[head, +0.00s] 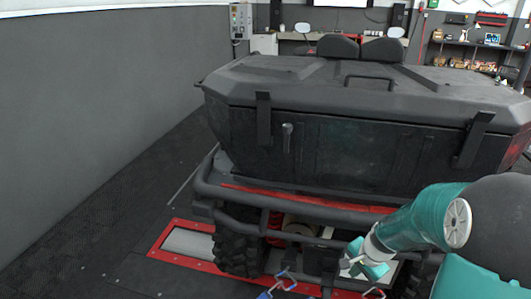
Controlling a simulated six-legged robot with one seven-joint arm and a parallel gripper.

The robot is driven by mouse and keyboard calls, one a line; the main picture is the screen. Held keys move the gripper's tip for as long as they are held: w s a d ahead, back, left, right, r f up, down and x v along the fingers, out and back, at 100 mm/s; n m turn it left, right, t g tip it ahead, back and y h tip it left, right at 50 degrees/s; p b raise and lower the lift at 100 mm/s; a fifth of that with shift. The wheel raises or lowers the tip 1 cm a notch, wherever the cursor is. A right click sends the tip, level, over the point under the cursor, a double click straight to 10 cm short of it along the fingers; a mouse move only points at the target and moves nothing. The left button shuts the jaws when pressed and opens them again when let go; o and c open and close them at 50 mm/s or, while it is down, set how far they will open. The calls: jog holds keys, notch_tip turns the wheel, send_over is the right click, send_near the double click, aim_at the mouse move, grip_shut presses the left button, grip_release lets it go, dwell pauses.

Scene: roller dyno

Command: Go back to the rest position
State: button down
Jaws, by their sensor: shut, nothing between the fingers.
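My arm comes in from the lower right, and my gripper (364,268) points down and left in front of the vehicle's rear. It is small in the picture and partly hidden by my own arm; I see nothing held in it. A dark off-road vehicle (350,150) fills the middle, with a box-like rear, a latch and a tubular rear bumper (290,205). Whether the gripper touches the bumper cannot be told.
The vehicle's rear left wheel (238,240) stands beside a red-framed roller (188,243) in the floor. Metal hooks (286,283) show at the bottom edge. A grey wall (100,110) runs along the left, with open dark floor (90,230) before it. Shelves (465,45) stand far back right.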

jog(key=s+a+r+n+t, duration=0.1)
jog(key=s+a+r+n, duration=0.25)
jog(key=r, duration=0.45)
jog(key=s+a+r+n, duration=0.3)
jog(key=s+a+r, duration=0.15)
jog(key=r, duration=0.45)
jog(key=s+a+r+n+t+h, duration=0.1)
jog(key=s+r+n, duration=0.4)
jog(key=s, duration=0.6)
jog(key=shift+s+a+r+t, duration=0.25)
jog(key=shift+a+r+t, duration=0.2)
jog(key=shift+r, duration=0.45)
